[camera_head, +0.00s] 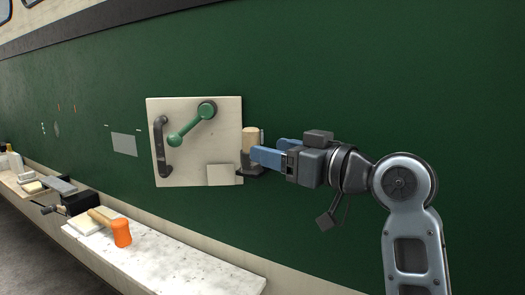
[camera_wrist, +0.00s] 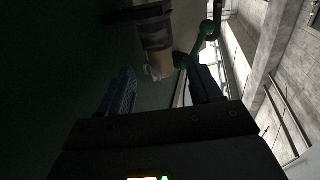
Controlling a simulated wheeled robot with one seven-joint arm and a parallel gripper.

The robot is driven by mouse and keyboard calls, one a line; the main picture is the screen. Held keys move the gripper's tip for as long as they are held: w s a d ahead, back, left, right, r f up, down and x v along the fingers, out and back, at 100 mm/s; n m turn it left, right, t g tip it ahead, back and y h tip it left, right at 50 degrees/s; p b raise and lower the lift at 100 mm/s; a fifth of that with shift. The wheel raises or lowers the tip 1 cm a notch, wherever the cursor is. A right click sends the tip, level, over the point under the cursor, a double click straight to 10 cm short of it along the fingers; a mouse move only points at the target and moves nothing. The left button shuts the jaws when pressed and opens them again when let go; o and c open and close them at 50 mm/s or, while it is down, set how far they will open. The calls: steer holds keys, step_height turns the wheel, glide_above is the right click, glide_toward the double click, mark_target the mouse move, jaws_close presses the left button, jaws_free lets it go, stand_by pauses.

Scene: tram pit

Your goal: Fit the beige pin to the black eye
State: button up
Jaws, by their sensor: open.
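The beige pin (camera_head: 250,139) stands upright at the black eye (camera_head: 246,166), a bracket at the right edge of a pale wall panel. The pin's lower part is hidden, and it appears to sit in the eye. How deep it sits I cannot tell. My gripper (camera_head: 265,151) has blue fingers, is open, and is just right of the pin. In the wrist view, the dim pin (camera_wrist: 160,66) and eye (camera_wrist: 155,32) lie ahead, between and beyond the fingertips of my gripper (camera_wrist: 160,80). I see no finger closed on the pin.
The pale panel (camera_head: 190,172) also carries a green lever (camera_head: 190,127) and a dark handle (camera_head: 160,148). Below, a light ledge (camera_head: 190,262) holds an orange-headed mallet (camera_head: 121,232) and a black clamp-like tool (camera_head: 79,203). The green wall (camera_head: 340,85) is clear above my arm.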

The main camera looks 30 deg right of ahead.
steer(key=shift+v, duration=1.5)
